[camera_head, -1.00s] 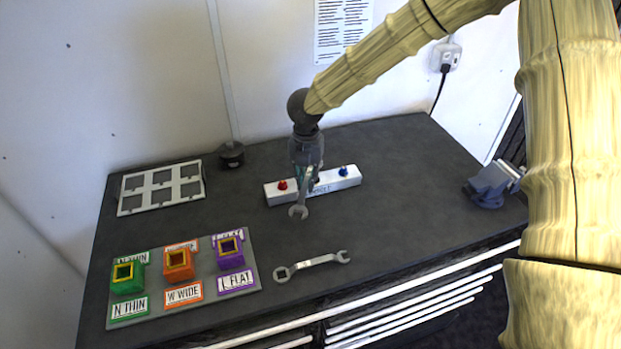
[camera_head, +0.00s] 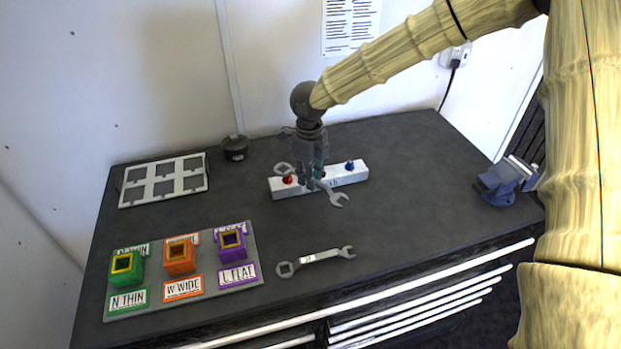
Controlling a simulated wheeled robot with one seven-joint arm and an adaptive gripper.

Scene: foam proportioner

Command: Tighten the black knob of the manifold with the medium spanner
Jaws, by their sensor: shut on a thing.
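The manifold (camera_head: 278,192) is a white block on the dark bench, with a red knob (camera_head: 287,180) at its left and a blue knob (camera_head: 350,165) at its right. My gripper (camera_head: 312,180) is over the manifold's middle and shut on a grey spanner (camera_head: 332,194). The spanner's open jaw points to the lower right, in front of the block. Its ring end shows to the left of my gripper, above the red knob. The black knob is not clearly seen; my gripper covers the manifold's middle. I cannot tell whether the spanner touches a knob.
Another spanner (camera_head: 316,258) lies near the bench's front edge. A grey board (camera_head: 208,293) with green, orange and purple sockets stands front left. A white frame (camera_head: 163,181) and a black round object (camera_head: 235,147) are at the back left. A blue vise (camera_head: 500,184) is at right.

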